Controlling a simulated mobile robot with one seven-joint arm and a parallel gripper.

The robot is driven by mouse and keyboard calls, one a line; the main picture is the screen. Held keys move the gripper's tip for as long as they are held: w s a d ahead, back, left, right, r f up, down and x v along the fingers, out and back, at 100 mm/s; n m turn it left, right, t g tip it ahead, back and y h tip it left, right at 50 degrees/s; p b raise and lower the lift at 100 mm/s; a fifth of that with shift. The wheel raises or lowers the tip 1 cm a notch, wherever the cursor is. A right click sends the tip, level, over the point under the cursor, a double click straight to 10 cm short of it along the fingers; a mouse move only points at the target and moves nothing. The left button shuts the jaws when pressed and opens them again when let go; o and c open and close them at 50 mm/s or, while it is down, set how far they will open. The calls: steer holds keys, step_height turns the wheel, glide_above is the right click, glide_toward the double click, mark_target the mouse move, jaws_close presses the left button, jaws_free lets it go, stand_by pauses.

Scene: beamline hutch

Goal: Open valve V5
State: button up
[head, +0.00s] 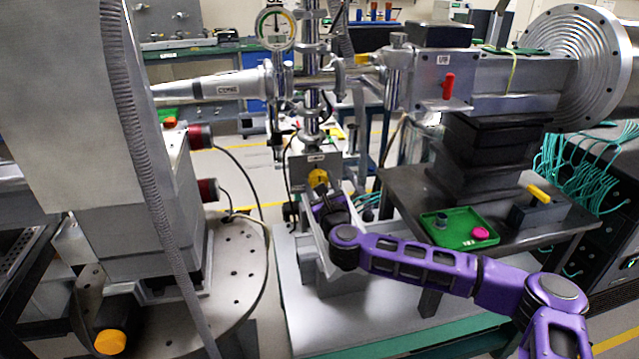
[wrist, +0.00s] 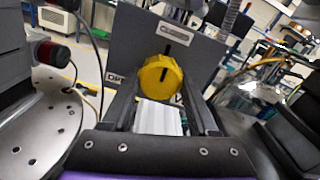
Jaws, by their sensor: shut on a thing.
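A yellow round knob (head: 318,177) sits on a grey upright panel (head: 299,172) below the steel beam pipe. In the wrist view the knob (wrist: 160,82) is large and faceted, with a dark pointer mark near upright on its face. My gripper (head: 321,189) reaches it from the front. In the wrist view its two dark fingers (wrist: 161,90) lie on the knob's left and right sides, shut on it.
A red lever (head: 448,86) is on a box at upper right. A green tray (head: 460,229) with small parts and a yellow-handled block (head: 538,206) stand on the dark table at right. A round perforated table (head: 225,262) and an orange knob (head: 110,342) are at left.

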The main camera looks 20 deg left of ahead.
steer(key=n, duration=0.5)
steer(key=shift+w+r+n+b, duration=0.1)
steer(key=shift+n+b, duration=0.3)
steer(key=n+b, duration=0.1)
steer(key=n, duration=0.4)
steer(key=shift+d+b, duration=0.1)
steer(key=shift+b, duration=0.2)
steer(key=n+b, duration=0.3)
steer(key=n, duration=0.3)
steer(key=shift+r+n, duration=0.1)
steer(key=shift+n, duration=0.3)
steer(key=n, duration=0.5)
steer(key=shift+r, duration=0.15)
steer(key=shift+n, duration=0.4)
steer(key=o, duration=1.4)
steer(key=shift+c, duration=0.2)
steer(key=v, duration=1.7)
steer(key=shift+s+d, duration=0.2)
